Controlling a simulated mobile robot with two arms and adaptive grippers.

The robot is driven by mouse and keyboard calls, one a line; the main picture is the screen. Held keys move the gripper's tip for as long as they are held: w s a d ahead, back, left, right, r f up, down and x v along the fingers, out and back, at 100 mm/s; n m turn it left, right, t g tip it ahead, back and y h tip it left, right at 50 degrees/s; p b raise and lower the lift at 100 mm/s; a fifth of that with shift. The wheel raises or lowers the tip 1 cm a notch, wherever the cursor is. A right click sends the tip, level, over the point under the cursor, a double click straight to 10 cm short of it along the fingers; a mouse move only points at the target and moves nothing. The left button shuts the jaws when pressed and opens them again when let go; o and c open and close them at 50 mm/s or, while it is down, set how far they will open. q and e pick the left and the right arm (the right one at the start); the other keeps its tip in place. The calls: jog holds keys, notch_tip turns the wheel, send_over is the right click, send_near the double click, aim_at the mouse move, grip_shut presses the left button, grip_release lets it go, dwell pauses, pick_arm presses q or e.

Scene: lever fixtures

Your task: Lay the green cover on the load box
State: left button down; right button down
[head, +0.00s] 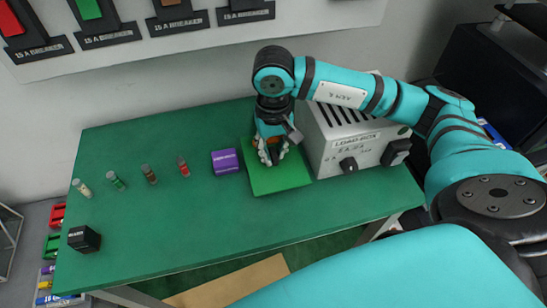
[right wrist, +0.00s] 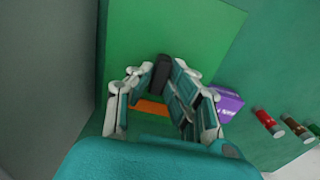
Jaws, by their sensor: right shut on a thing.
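The green cover (head: 285,180) is a flat bright green square, left of the load box and at or just above the table; I cannot tell if it touches. It also fills much of the right wrist view (right wrist: 190,30). The load box (head: 352,140) is grey with dark slots on top, a black knob and a black block on its front. My right gripper (head: 271,158) is over the cover, shut on it by what looks like a dark handle (right wrist: 161,72). An orange strip shows between the fingers. My left gripper is not in view.
A purple block (head: 225,161) sits just left of the cover. The green table (head: 215,220) is clear in front. Breaker panels hang on the wall.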

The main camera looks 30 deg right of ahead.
aim_at(273, 153)
jog(key=shift+f+b, duration=0.45)
jog(key=shift+f, duration=1.25)
jog(key=shift+f+b, duration=0.2)
jog(key=shift+b, duration=0.1)
jog(key=c, duration=1.3)
grip_release()
jog(key=shift+o, duration=0.2)
jog(key=shift+r, duration=0.1)
